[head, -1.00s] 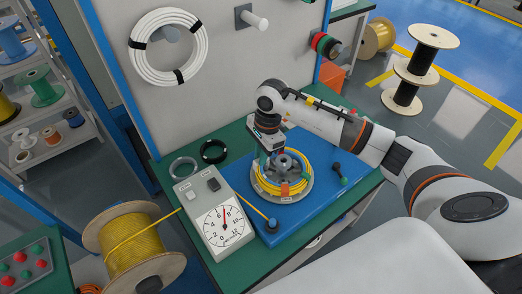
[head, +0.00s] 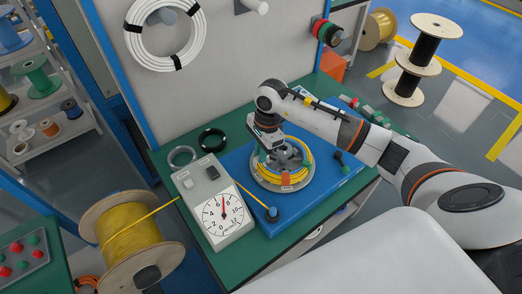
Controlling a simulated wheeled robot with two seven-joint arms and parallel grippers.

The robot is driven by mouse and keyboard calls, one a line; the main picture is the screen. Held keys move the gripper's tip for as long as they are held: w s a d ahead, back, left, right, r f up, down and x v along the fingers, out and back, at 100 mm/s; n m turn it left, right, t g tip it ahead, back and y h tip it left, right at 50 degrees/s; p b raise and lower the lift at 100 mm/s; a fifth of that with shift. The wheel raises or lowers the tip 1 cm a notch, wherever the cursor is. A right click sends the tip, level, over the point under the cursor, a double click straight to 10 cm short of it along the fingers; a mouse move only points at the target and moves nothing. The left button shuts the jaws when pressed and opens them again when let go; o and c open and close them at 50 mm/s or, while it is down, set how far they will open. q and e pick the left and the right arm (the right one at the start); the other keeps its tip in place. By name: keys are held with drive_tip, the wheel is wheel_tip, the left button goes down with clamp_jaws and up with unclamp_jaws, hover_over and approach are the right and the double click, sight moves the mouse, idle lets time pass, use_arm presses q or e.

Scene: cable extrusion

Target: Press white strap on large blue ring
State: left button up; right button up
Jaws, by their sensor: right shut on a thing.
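I see no large blue ring; a yellow cable ring (head: 309,163) lies around the grey winding hub on a round plate, on a blue base (head: 323,190). An orange-red strap (head: 287,180) sits on its front side. My right gripper (head: 271,146) points down at the ring's back left and is shut there, apparently on the yellow cable; its fingertips are mostly hidden. No white strap can be made out. My left gripper is out of view.
A grey meter box (head: 214,205) stands left of the base. Black (head: 212,139) and grey (head: 182,156) rings lie behind it. A yellow cable spool (head: 128,236) stands at the left. A white coil (head: 164,28) with black straps hangs on the panel.

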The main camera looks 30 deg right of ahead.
sight(260, 165)
drive_tip(key=shift+f, duration=0.1)
drive_tip(key=shift+f+b, duration=1.4)
drive_tip(key=shift+f+b, duration=0.5)
drive_tip(key=shift+b, duration=0.1)
drive_tip(key=shift+s+f+b, duration=0.15)
drive_tip(key=shift+f+b, duration=0.05)
drive_tip(key=shift+b, duration=0.15)
idle(1.2)
drive_tip(key=o, duration=0.9)
drive_tip(key=shift+c, duration=0.2)
drive_tip(key=shift+r, duration=0.1)
